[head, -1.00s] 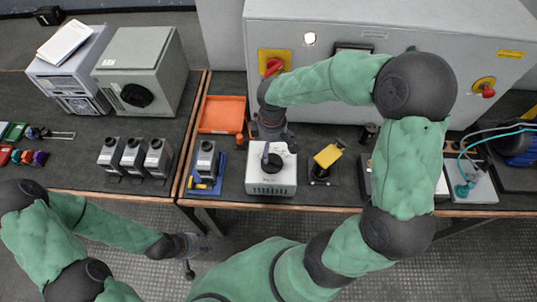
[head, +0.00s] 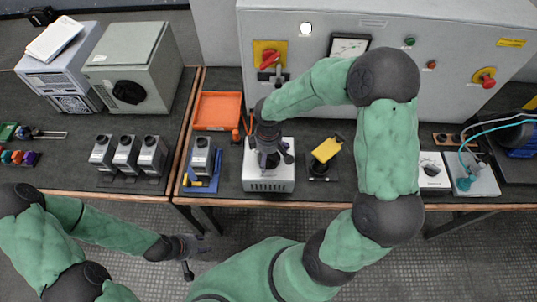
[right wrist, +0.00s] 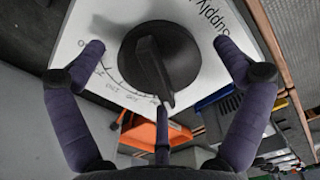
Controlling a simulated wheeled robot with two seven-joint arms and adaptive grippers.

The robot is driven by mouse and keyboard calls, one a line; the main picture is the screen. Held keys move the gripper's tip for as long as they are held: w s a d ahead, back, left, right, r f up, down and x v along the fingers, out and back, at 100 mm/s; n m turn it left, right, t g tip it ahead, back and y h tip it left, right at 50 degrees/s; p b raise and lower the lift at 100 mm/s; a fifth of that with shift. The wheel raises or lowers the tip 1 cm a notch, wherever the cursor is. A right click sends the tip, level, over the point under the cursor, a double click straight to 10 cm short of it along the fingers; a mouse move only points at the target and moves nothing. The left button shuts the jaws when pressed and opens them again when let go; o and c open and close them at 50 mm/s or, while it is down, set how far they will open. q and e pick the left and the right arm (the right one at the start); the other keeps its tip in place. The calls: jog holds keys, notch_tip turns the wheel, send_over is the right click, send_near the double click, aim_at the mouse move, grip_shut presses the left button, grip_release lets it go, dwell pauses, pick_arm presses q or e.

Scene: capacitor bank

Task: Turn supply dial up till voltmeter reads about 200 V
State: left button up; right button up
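The supply unit is a white box (head: 269,185) on the bench; in the right wrist view its top (right wrist: 200,18) carries "Supply" lettering and a black dial (right wrist: 160,60). The dial's ridge points to the lower right; the scale numbers are too blurred to read surely. My right gripper (head: 274,155) is above the box, and its open fingers (right wrist: 158,47) stand on either side of the dial, apart from it. A panel meter (head: 349,46) is on the cabinet and a small white meter (head: 433,170) on the bench; neither reading is legible. My left gripper (head: 196,256) is open and empty before the bench.
An orange tray (head: 219,111) lies behind and left of the supply box. A grey block on a blue stand (head: 201,158) is to its left. A yellow-topped device (head: 326,149) stands to its right. The grey cabinet (head: 440,40) closes off the back.

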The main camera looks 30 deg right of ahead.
jog(key=c, duration=1)
jog(key=shift+c, duration=0.2)
jog(key=shift+m, duration=0.3)
jog(key=shift+m+b, duration=0.65)
jog(key=shift+m, duration=0.55)
jog(key=shift+m+b, duration=0.4)
jog(key=shift+m, duration=0.9)
jog(key=o, duration=1.1)
jog(key=shift+w, duration=0.1)
jog(key=shift+o, duration=0.2)
